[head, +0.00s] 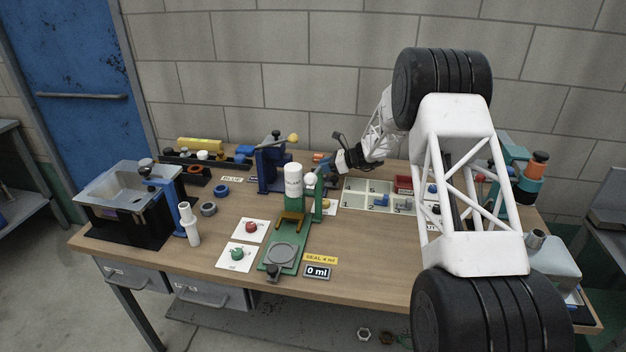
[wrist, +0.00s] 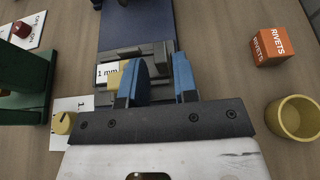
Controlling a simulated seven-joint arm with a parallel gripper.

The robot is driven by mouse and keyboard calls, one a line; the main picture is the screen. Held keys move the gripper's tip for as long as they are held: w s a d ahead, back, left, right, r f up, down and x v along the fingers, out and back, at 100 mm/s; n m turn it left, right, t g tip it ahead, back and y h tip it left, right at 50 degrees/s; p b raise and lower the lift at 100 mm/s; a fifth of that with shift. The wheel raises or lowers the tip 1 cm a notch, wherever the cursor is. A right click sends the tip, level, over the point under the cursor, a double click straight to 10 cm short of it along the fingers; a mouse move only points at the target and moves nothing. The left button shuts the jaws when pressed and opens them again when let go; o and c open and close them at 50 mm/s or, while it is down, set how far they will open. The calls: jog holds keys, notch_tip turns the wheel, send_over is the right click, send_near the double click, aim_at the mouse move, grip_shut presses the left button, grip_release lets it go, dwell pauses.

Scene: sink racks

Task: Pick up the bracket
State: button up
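My gripper (wrist: 159,82) is open in the wrist view, its two blue fingers apart with a gap between them. Grey metal blocks (wrist: 150,55) lie just beyond the fingertips at the end of a dark blue body (wrist: 138,22). A "1 mm" label (wrist: 107,73) shows to the left, with a yellow piece partly hidden behind the left finger. I cannot pick out the bracket for certain; the fingers cover part of this spot. In the head view my gripper (head: 338,160) is beside the blue vise-like device (head: 270,165), small and dark.
An orange rivets box (wrist: 271,47) and a yellow cup (wrist: 294,118) stand right of my gripper. A green stand (wrist: 25,85) and a yellow knob (wrist: 63,122) on a white card are on the left. A sectioned tray (head: 380,207) lies on the bench. Bare wood shows at the front (head: 360,285).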

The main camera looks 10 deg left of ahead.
jog(key=shift+x, duration=1.9)
jog(key=shift+r, duration=0.15)
grip_shut()
